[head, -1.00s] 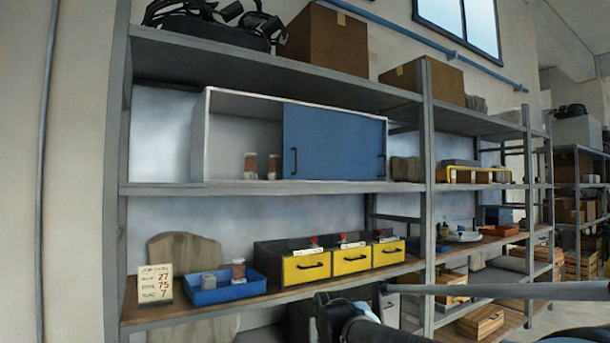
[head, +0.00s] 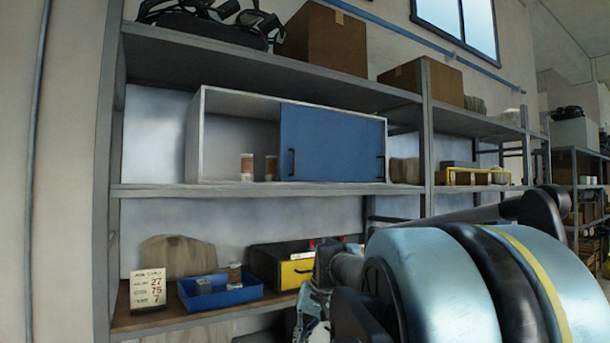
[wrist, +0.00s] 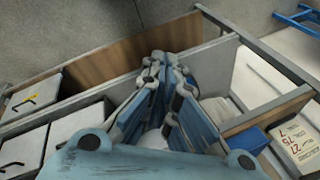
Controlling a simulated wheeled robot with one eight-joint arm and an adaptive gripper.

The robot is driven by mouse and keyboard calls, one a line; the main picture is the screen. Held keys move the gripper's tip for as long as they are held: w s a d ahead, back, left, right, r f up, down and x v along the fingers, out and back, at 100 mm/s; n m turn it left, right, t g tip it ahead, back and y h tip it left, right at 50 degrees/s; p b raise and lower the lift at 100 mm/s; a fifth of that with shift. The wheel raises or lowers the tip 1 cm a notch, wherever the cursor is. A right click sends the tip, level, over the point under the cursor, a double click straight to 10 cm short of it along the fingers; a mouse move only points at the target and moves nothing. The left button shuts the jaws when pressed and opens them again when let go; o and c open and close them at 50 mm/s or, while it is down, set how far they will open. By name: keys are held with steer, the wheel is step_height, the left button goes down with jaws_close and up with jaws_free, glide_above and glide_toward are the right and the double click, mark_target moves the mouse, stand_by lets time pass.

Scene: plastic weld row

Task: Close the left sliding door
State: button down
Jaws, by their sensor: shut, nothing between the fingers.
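The white cabinet (head: 195,140) stands on the middle shelf. Its left half is open and its right half is covered by blue door panel (head: 335,145). One black handle (head: 291,163) is at the panel's left edge and another (head: 381,165) is near the right end. How the two doors overlap is hard to tell. My gripper (head: 312,285) is low in front of the lower shelf, below the cabinet and apart from it. In the wrist view my gripper (wrist: 168,62) has its fingers together and empty.
Two jars (head: 258,167) stand in the open half. The shelf post (head: 427,150) is right of the cabinet. Space before the cabinet is clear.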

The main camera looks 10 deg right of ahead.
steer(key=w+r+m+t+y, duration=0.1)
steer(key=w+r+m+y, duration=0.15)
steer(key=w+r, duration=0.85)
steer(key=m+t+y, duration=0.3)
steer(key=t+y, duration=0.4)
steer(key=y, duration=0.2)
glide_toward(306, 170)
steer(key=s+d, duration=0.2)
steer(key=s, duration=0.3)
steer(key=shift+h, duration=0.25)
steer(key=shift+s+a+x, duration=0.25)
steer(key=shift+s+x, duration=0.1)
steer(key=shift+x, duration=1.7)
steer(key=shift+s+a+x, duration=0.25)
steer(key=shift+s+x, duration=0.1)
steer(key=shift+x, duration=1.75)
steer(key=shift+s+a+x, duration=0.25)
steer(key=shift+s+x, duration=0.1)
steer(key=shift+x, duration=1.7)
